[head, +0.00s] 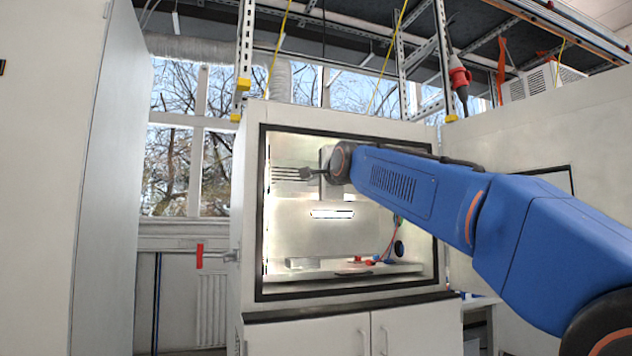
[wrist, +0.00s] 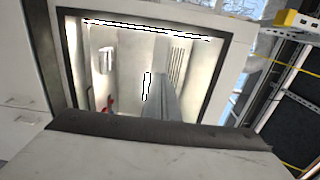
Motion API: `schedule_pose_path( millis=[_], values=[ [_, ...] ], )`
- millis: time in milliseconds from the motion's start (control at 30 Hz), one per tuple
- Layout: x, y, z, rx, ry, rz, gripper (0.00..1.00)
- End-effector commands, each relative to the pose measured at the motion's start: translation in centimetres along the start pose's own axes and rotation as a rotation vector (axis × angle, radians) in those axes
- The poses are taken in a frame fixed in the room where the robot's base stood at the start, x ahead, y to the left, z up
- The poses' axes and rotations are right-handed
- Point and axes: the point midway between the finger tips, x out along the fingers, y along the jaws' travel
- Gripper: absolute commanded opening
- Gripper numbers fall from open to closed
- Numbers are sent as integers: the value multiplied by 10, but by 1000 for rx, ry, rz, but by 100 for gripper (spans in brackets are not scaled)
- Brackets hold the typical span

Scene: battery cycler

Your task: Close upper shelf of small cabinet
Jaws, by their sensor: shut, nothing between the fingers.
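The small cabinet (head: 346,297) stands centre in the head view, its lit upper compartment showing inside a black frame. The wrist view looks at the same black frame (wrist: 140,128) from close by, turned sideways. Inside is a pale panel (head: 318,235) with a bright slot, plus vent slits above it. I cannot pick out the upper shelf surely; a grey upright piece (head: 324,188) is partly hidden by my wrist. My gripper (head: 305,173) is small and dark in front of the vent slits, shut and empty; its contact and depth are unclear.
Two lower doors with handles (head: 364,340) sit below the compartment. A tall white cabinet (head: 105,190) stands at the left. A red-handled valve (head: 200,256) sticks out beside the cabinet's left side. A metal rack with yellow caps (head: 243,84) hangs above.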

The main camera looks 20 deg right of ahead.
Motion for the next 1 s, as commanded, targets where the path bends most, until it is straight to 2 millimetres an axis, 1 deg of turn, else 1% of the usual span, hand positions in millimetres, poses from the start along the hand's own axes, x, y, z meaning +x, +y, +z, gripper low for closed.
schedule_pose_path(
  millis=[33,300,500,600,700,1000],
  values=[
    [9,1,0,0,0,2,0],
    [52,2,0,-1,0,2,0],
    [77,1,0,-1,0,1,0],
    [85,1,0,-1,0,1,0],
    [89,0,0,-1,0,0,0],
    [92,0,0,-1,0,0,0]
  ],
)
